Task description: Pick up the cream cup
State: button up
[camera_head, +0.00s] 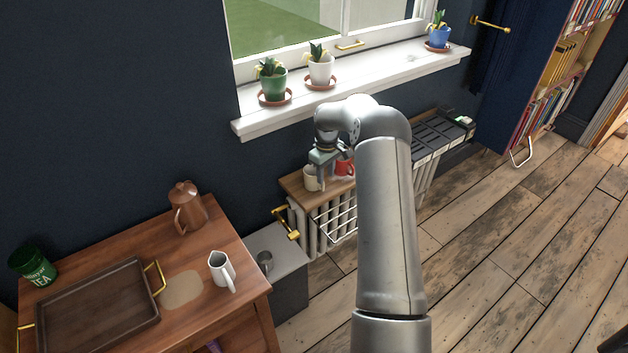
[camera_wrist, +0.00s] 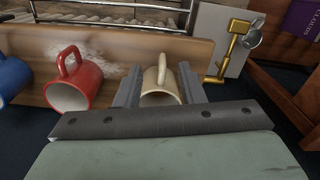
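The cream cup (camera_head: 312,178) stands on a wooden shelf (camera_head: 293,186) above the radiator, beside a red mug (camera_head: 344,167). In the wrist view the cream cup (camera_wrist: 161,82) shows between my two fingers, its handle toward the top of the picture. My gripper (camera_wrist: 160,70) is open, with one finger on each side of the cup. In the head view my gripper (camera_head: 322,158) is just above the cup and partly covers the cups. Whether the fingers touch the cup cannot be told.
The red mug (camera_wrist: 75,82) and a blue mug (camera_wrist: 12,78) stand left of the cup in the wrist view. A brass valve (camera_wrist: 233,45) is to the right. The windowsill (camera_head: 350,97) with potted plants is above. A wooden cabinet with a tray (camera_head: 100,310) is at lower left.

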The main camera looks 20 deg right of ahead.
aim_at(323, 190)
jog(key=shift+w+a+f+p, duration=0.1)
jog(key=shift+f+p, duration=0.1)
jog(key=shift+f, duration=1.35)
jog(key=shift+w+a+f+p, duration=0.1)
jog(key=shift+f+p, duration=0.1)
jog(key=shift+f, duration=1.3)
grip_shut()
